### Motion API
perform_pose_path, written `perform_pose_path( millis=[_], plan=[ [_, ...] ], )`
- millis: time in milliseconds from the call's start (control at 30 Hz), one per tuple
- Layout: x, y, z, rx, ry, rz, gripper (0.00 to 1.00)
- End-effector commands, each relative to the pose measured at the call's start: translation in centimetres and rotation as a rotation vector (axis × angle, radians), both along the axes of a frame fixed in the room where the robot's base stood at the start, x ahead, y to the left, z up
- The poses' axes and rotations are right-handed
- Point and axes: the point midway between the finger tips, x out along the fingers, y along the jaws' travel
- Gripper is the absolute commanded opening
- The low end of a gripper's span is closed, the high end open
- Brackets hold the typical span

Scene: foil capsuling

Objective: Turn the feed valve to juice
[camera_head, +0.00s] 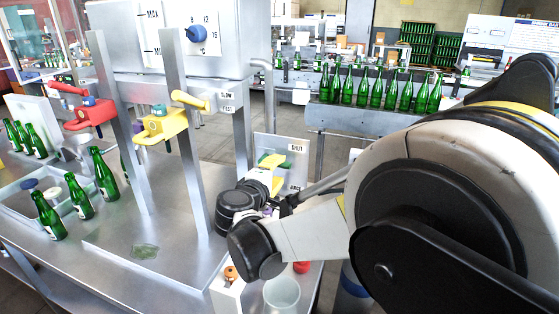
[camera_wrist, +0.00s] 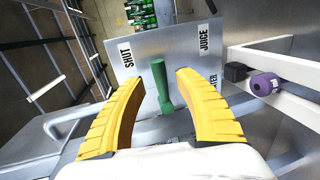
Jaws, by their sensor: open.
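The feed valve's green handle (camera_wrist: 161,88) stands in front of a grey label plate (camera_wrist: 165,45) in the wrist view. Its free end points up the picture, between the SHUT label (camera_wrist: 126,58) and the JUICE label (camera_wrist: 203,38). A WATER label (camera_wrist: 213,83) is partly covered by a finger. My gripper (camera_wrist: 158,78) is open, with one yellow finger on each side of the handle and a visible gap on both sides. In the head view my gripper (camera_head: 272,173) is at the plate (camera_head: 262,142), and the handle is mostly hidden.
A purple knob (camera_wrist: 265,84) and a white rail (camera_wrist: 285,65) lie right of the plate in the wrist view. In the head view, red (camera_head: 90,112) and yellow (camera_head: 163,124) clamp-like fittings and green bottles (camera_head: 78,196) stand left. A clear cup (camera_head: 282,295) is below my arm.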

Motion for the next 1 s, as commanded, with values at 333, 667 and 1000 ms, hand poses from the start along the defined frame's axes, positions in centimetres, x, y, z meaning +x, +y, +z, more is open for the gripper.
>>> perform_pose_path(
  millis=[333,667,1000],
  plan=[
    [4.1,-1.7,-0.9,0.000,0.001,0.000,0.40],
    [4.2,-1.8,-0.9,0.001,0.000,0.001,0.32],
    [4.2,-1.8,-0.9,0.004,-0.001,0.000,0.00]
  ],
)
